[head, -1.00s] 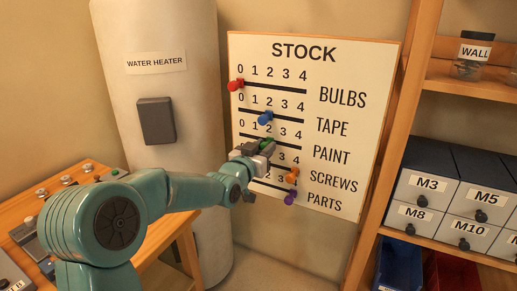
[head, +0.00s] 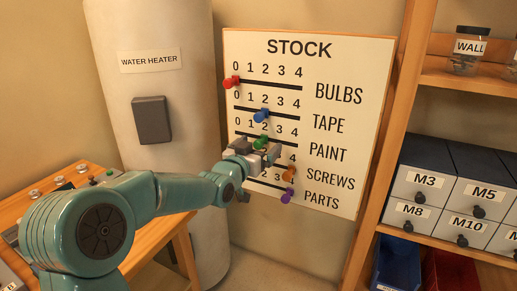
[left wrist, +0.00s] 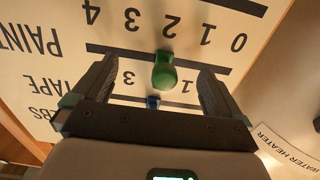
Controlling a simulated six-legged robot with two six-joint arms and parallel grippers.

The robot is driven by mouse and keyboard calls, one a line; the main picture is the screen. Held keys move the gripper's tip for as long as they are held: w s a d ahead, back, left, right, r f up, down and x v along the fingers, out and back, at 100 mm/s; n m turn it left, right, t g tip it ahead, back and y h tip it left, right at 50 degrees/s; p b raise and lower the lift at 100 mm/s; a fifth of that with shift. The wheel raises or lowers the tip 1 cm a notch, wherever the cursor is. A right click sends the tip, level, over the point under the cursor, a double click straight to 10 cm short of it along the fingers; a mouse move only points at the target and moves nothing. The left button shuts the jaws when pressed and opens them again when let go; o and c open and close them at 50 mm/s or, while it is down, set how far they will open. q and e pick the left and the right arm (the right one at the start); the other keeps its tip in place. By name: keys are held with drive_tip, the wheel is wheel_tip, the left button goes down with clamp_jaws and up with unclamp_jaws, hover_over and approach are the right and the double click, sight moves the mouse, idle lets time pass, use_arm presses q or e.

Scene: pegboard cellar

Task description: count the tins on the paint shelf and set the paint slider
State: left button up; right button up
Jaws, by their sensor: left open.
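The STOCK board (head: 340,70) hangs upright on the wall, with rows for BULBS, TAPE, PAINT, SCREWS and PARTS. The green PAINT knob (head: 261,142) stands on its slot at about 2. In the left wrist view the board is upside down; the green knob (left wrist: 164,72) shows between 3 and 1, covering the number there. My left gripper (head: 256,150) is open at the PAINT row, its fingers on either side of the green knob, with gaps visible in the wrist view (left wrist: 160,88). My right gripper is out of view. No paint tins are visible.
Other knobs stand nearby: red BULBS (head: 231,82), blue TAPE (head: 261,115), orange SCREWS (head: 289,173) and purple PARTS (head: 287,196). A water heater (head: 150,60) stands left. A shelf (head: 470,85) at right holds a WALL jar (head: 468,52), with drawers below.

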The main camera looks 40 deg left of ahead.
use_arm(q)
drive_tip(key=shift+b+v, duration=1.4)
drive_tip(key=shift+v, duration=0.9)
drive_tip(key=b+v, duration=0.2)
drive_tip(key=v, duration=0.2)
drive_tip(key=shift+d, duration=0.1)
